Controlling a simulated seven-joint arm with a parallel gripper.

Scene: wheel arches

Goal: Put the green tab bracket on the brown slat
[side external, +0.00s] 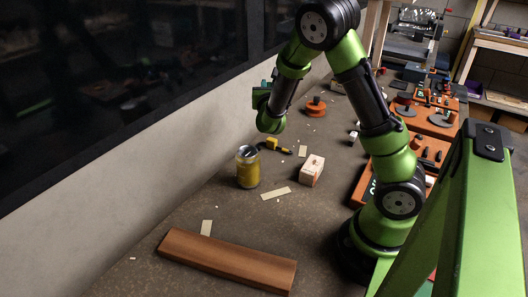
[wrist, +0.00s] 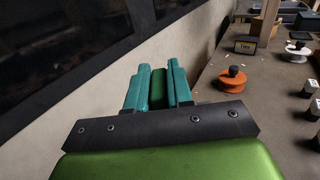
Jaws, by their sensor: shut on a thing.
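The brown slat (side external: 227,262) lies flat on the table at the front of the side view, and its top looks bare. It is out of sight in the wrist view. My gripper (side external: 262,95) is raised above the table near the wall, well behind the slat. In the wrist view its teal fingers (wrist: 158,86) are shut on a darker green piece, the green tab bracket (wrist: 158,90). Only a narrow strip of the bracket shows between the fingers. In the side view I cannot tell the bracket from the fingers.
A yellow can (side external: 247,170) and a pale wooden block (side external: 312,171) stand between my gripper and the slat. A yellow tape measure (side external: 272,145) lies near the can. An orange knobbed disc (wrist: 232,82) is to the right. The wall (side external: 130,165) runs along the left.

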